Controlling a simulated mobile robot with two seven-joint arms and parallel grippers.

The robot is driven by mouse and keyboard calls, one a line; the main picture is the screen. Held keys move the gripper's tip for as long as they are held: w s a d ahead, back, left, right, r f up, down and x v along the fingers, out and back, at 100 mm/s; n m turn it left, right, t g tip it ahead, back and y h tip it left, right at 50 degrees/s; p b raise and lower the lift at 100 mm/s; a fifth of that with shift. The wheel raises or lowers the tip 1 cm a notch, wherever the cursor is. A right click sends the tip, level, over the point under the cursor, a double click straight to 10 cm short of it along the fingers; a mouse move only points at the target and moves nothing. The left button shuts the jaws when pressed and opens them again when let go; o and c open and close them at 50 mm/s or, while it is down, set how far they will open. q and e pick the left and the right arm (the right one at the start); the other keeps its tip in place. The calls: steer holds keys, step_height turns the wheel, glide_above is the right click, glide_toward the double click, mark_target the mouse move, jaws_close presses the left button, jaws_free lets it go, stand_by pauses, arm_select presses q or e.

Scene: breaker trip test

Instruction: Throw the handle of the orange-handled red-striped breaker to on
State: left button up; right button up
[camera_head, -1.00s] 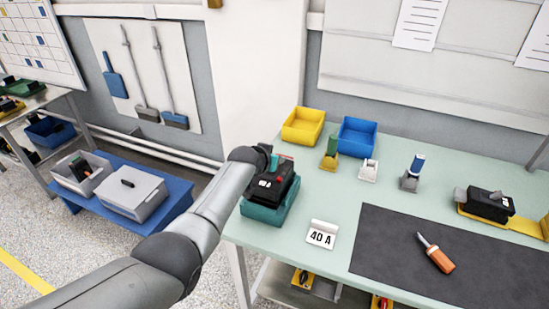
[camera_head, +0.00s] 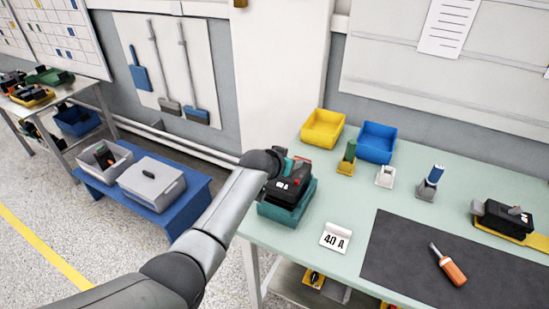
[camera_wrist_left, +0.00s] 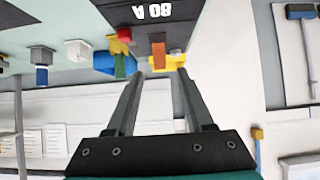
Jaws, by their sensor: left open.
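A black breaker (camera_head: 289,187) with a white label sits in a teal cradle (camera_head: 285,214) at the left end of the bench. In the left wrist view, which is upside down, the black breaker (camera_wrist_left: 180,40) shows an "80 A" label, a red round knob (camera_wrist_left: 124,35) and an upright orange handle (camera_wrist_left: 158,52). My left gripper (camera_wrist_left: 159,74) is open, and the orange handle appears between and just beyond its fingertips. I cannot tell whether they touch. No red stripe is clear. My left arm hides part of the breaker in the head view. My right gripper is out of view.
Yellow (camera_head: 323,128) and blue (camera_head: 377,142) bins stand behind. A "40 A" sign (camera_head: 336,237) is in front. A screwdriver (camera_head: 448,264) lies on the dark mat (camera_head: 400,262). Another black breaker (camera_head: 504,217) sits on a yellow base at right.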

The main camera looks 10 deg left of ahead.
arm_select(q)
steer(key=p+v, duration=0.2)
steer(key=v, duration=0.9)
steer(key=shift+p, duration=0.35)
steer(key=shift+s, duration=0.15)
stand_by(0.3)
